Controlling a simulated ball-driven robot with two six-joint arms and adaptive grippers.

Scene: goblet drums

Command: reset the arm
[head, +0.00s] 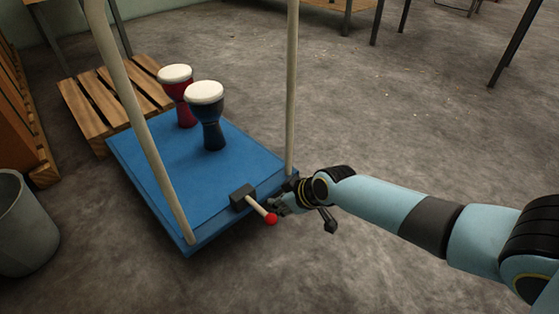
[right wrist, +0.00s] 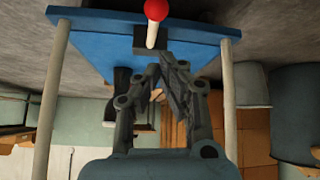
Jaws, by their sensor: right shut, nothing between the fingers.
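My right gripper (head: 283,204) is at the near right corner of the blue cart in the head view, close to a lever with a red knob (head: 271,218). The lever rises from a dark box (head: 242,197) on the cart's near edge. In the right wrist view my right gripper (right wrist: 163,62) has its fingertips together with nothing between them. The red knob (right wrist: 156,10) shows beyond the fingertips, apart from them in that picture. My left gripper is in neither view.
A blue cart (head: 160,185) with pale upright poles carries a red drum (head: 181,108) and a dark blue drum (head: 213,133), both white-topped. A wooden pallet (head: 88,112) lies behind it. A grey bin (head: 22,225) stands at the left. The floor on the right is mostly clear.

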